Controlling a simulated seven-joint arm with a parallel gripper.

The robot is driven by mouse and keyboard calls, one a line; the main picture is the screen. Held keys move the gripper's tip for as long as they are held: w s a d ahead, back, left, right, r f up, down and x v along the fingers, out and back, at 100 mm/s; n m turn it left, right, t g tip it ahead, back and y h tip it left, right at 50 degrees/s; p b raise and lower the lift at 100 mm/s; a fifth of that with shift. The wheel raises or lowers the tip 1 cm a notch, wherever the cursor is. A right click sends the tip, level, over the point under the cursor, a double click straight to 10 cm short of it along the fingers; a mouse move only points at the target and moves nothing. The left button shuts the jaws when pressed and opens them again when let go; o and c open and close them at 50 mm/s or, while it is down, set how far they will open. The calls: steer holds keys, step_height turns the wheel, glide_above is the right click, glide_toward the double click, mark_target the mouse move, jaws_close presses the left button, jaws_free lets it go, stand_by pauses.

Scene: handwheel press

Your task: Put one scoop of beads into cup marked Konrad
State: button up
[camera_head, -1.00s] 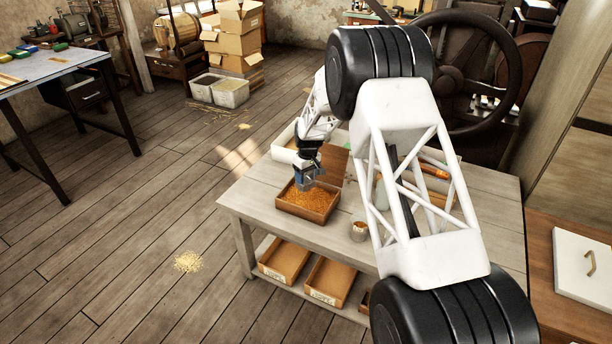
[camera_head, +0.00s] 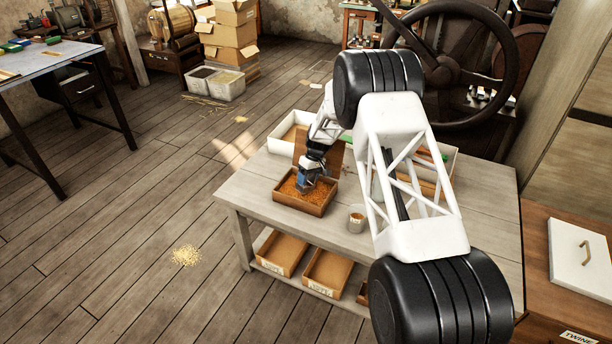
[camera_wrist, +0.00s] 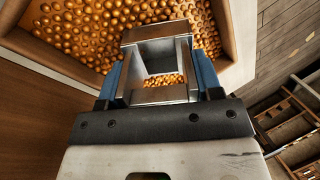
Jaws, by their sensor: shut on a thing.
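A shallow wooden box of orange-gold beads (camera_head: 300,206) stands on the front left of the table. My gripper (camera_head: 304,186) is low over it, tilted. In the wrist view my gripper (camera_wrist: 158,82) has its blue fingers either side of a square grey metal scoop (camera_wrist: 160,96) and is shut on it. Beads show inside the scoop, and more beads (camera_wrist: 95,30) lie around its far side. I cannot tell how deep the scoop sits in them. A small pale cup (camera_head: 356,220) stands right of the box; any name on it is unreadable.
A brown upright panel (camera_head: 333,156) stands behind the bead box. White trays (camera_head: 283,130) are farther back, partly behind my arm. Open wooden bins (camera_head: 282,254) sit on the lower shelf. A large dark handwheel (camera_head: 450,72) rises behind the table. The table's left front is bare.

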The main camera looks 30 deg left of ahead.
steer(key=shift+w+d+f, duration=0.1)
steer(key=shift+w+f, duration=0.15)
steer(key=shift+f, duration=0.35)
steer(key=shift+s+r, duration=0.1)
steer(key=shift+r, duration=0.05)
steer(key=shift+s+a+r+t+h, duration=0.25)
steer(key=shift+s+r+t, duration=0.1)
steer(key=shift+r+t, duration=0.25)
steer(key=shift+s+a+r+t+h, duration=0.1)
steer(key=shift+s+r+t+h, duration=0.2)
steer(key=shift+r+t, duration=0.3)
steer(key=shift+f, duration=0.1)
steer(key=shift+r, duration=0.2)
steer(key=shift+t, duration=0.4)
steer(key=shift+s+r, duration=0.15)
steer(key=shift+r, duration=3.4)
